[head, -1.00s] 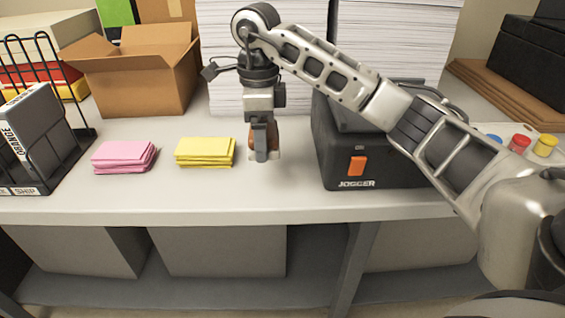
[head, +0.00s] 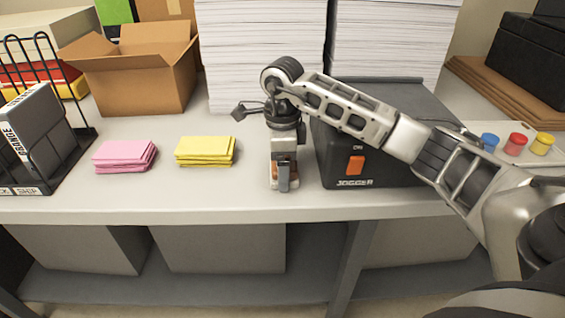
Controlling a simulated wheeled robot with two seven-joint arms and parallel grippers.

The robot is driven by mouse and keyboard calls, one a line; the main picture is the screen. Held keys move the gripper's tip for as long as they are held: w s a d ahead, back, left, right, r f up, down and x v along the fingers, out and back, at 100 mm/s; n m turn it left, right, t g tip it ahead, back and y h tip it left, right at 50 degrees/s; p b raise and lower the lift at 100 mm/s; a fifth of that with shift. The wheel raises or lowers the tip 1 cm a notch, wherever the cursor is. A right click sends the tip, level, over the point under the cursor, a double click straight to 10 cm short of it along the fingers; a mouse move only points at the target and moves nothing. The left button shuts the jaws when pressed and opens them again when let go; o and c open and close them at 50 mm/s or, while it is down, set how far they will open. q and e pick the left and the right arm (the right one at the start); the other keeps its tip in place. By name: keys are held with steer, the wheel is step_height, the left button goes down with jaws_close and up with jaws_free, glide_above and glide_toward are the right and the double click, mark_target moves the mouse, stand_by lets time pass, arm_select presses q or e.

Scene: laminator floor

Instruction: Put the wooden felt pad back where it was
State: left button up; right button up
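My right gripper (head: 283,180) points straight down close to the table, between the yellow paper stack and the black jogger. It is shut on the wooden felt pad (head: 273,172), a small brown block with a pale underside. The fingers and wrist hide most of the pad. The pad is at or just above the tabletop; I cannot tell if it touches. My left gripper is not in view.
The black jogger (head: 345,183) with an orange switch stands close to the right of the gripper. A yellow paper stack (head: 205,151) and a pink one (head: 124,155) lie to the left. White paper piles (head: 262,60) stand behind. The table (head: 190,200) in front is clear.

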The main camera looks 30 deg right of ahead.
steer(key=o, duration=0.9)
steer(key=shift+f, duration=0.1)
step_height(320, 180, up, 12)
steer(key=shift+r, duration=0.15)
